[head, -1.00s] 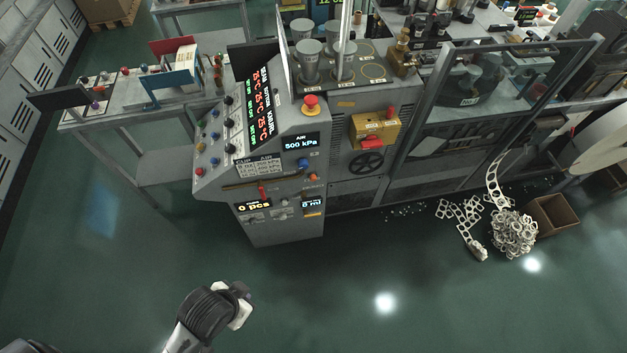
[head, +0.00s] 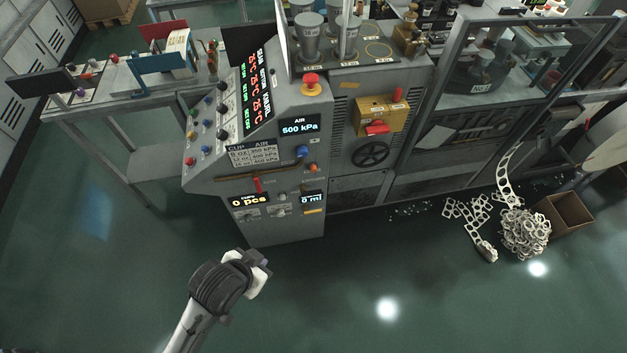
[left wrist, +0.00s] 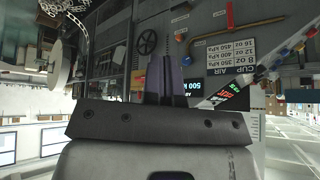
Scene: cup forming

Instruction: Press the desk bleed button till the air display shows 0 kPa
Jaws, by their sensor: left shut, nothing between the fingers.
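The AIR display (head: 299,126) on the sloped grey control desk (head: 270,222) reads 500 kPa. A blue button (head: 302,151) sits just below it, and an orange button (head: 314,168) is lower right. Their labels are too small to read, so I cannot tell which is the bleed button. My left gripper (head: 262,264) is shut and empty, in front of and below the desk in the picture, apart from every button. In the left wrist view its dark fingers (left wrist: 168,78) are together, partly over the upside-down display (left wrist: 203,88). My right gripper is not in view.
A red emergency button (head: 311,84) stands on the desk's top edge. A yellow box with a red button (head: 378,127) and a black handwheel (head: 370,154) are to the right. Scrap rings (head: 525,233) and a cardboard box (head: 567,213) lie on the floor. Floor before the desk is clear.

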